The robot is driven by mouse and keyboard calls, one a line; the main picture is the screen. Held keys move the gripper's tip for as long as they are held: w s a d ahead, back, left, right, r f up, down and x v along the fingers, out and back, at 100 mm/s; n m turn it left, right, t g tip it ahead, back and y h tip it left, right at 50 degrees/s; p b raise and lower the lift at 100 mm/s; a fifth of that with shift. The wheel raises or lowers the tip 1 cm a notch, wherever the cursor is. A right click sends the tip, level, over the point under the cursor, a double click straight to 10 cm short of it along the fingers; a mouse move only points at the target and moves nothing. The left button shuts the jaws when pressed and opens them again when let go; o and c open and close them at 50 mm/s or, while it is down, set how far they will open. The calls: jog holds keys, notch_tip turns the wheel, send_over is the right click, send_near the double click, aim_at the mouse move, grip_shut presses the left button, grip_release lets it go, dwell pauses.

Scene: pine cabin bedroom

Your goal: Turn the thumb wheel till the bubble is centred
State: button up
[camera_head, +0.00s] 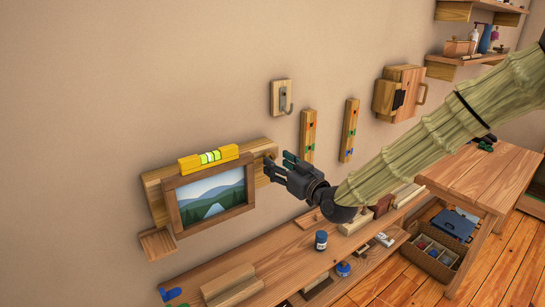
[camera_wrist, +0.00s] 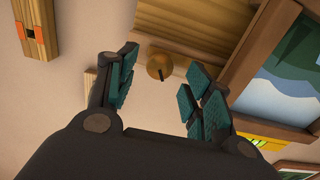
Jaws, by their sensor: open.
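A yellow spirit level (camera_head: 190,164) sits on top of a wood-framed landscape picture (camera_head: 212,196). Its green vial (camera_head: 210,157) shows, but the bubble's exact place is too small to tell. The frame is on a wooden backing board (camera_head: 152,191) on the wall. A round brass-coloured thumb wheel (camera_wrist: 155,64) with a dark mark stands at the board's edge in the wrist view. My gripper (camera_head: 277,165) is open at the board's right end. In the wrist view my gripper's (camera_wrist: 165,78) teal-padded fingers are either side of the wheel's line, with nothing held; contact cannot be told.
A hook plaque (camera_head: 281,98) and two wooden strips (camera_head: 308,136) (camera_head: 349,130) are on the wall right of the board. A small wooden ledge (camera_head: 157,243) is below left. A low bench (camera_head: 270,261) with jars and blocks runs below.

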aim_at(272, 159)
jog(key=shift+p+x, duration=0.35)
jog(key=shift+x, duration=1.2)
jog(key=c, duration=1)
